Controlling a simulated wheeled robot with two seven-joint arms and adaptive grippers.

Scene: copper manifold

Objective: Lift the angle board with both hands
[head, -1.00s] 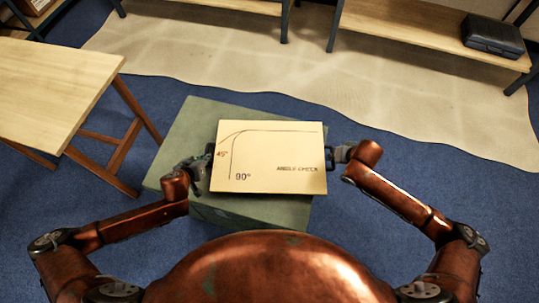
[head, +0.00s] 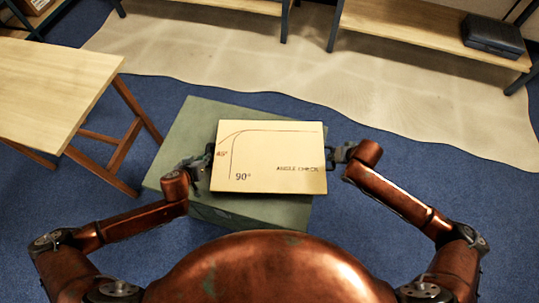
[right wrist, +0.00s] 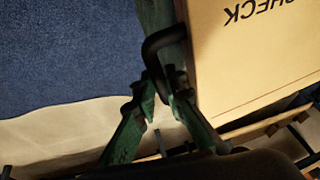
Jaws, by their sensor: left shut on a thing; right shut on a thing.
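The angle board (head: 268,160) is a pale yellow board with drawn lines, "45°", "90°" and "ANGLE CHECK" on it. In the head view it lies over a green box, face up; I cannot tell whether it touches the box. My left gripper (head: 207,163) is shut at the board's left edge; the handle there is mostly hidden. My right gripper (head: 332,158) is at the right edge. In the right wrist view, the right gripper (right wrist: 163,95) is shut on a dark handle (right wrist: 158,42) at the side of the board (right wrist: 245,65).
The green box (head: 180,135) stands on blue carpet below the board. A wooden table (head: 55,85) is at the left. A beige mat (head: 230,55) lies beyond the box. A wooden bench (head: 420,40) with a dark case (head: 493,35) stands at the back right.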

